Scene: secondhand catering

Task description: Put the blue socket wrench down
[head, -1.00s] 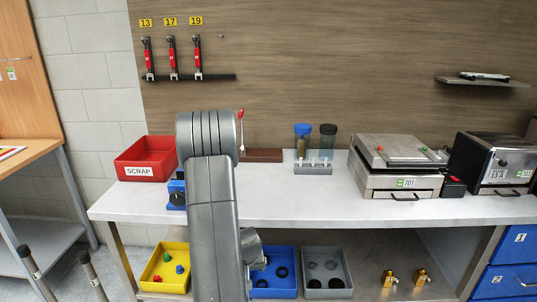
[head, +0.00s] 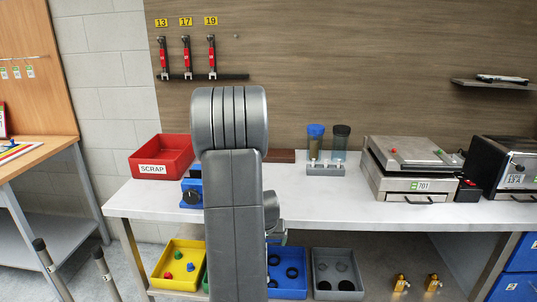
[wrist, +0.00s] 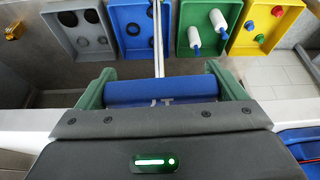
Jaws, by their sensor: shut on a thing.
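The blue socket wrench (wrist: 185,87) is in my gripper (wrist: 162,92) in the wrist view. Its blue handle lies across between the two green fingers, and a thin metal shaft runs from it towards the top of the picture. My gripper is shut on the handle. In the head view my arm hides the wrench and the fingers. In the wrist view the wrench is over the front edge of the workbench, with the lower-shelf bins beyond it.
The white workbench (head: 400,222) carries a red scrap bin (head: 147,169), a blue device (head: 191,192), a tube rack (head: 325,170) and a press (head: 400,183). Wrenches (head: 187,58) hang on the wall. Below are yellow (head: 163,278), blue (head: 290,294), grey (head: 334,290) and green (wrist: 208,57) bins. The bench's front middle is bare.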

